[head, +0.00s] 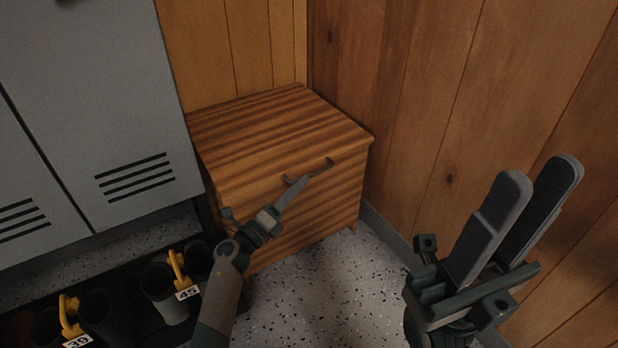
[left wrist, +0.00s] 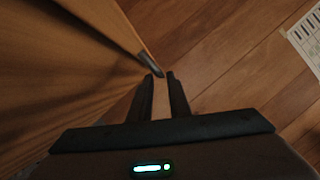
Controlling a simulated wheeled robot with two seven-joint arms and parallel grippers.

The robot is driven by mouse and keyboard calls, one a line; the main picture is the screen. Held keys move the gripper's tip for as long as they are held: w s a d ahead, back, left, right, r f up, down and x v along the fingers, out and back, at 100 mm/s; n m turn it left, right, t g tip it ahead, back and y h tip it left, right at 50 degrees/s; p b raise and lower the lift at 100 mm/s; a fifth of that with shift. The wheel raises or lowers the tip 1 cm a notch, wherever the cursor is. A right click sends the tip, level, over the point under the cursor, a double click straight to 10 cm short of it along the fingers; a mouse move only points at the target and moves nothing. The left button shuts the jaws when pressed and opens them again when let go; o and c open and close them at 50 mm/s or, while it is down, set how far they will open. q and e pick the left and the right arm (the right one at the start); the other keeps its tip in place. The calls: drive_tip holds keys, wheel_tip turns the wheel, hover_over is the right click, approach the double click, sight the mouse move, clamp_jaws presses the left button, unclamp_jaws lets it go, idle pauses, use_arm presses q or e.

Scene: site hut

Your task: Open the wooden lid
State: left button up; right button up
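The wooden lid (head: 262,118) is the striped top of a wooden chest (head: 325,205) in the corner, and it lies closed. A small grey handle (head: 291,180) shows at the upper front of the chest, partly hidden by my left gripper (head: 328,166). In the left wrist view, a grey bar, apparently the handle (left wrist: 150,64), lies just ahead of my left fingertips (left wrist: 160,75). Those fingers are apart with a narrow gap, and I cannot tell whether they touch the bar. My right gripper (head: 538,176) is open and empty at the right, away from the chest.
Grey lockers (head: 100,100) stand left of the chest. Wood-panelled walls (head: 440,110) close in behind and right. Speckled floor (head: 310,295) is clear in front. A printed sheet (left wrist: 307,38) shows in the left wrist view.

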sight(309, 175)
use_arm(q)
drive_tip(key=shift+b+x, duration=0.55)
drive_tip(key=shift+x, duration=2.15)
clamp_jaws()
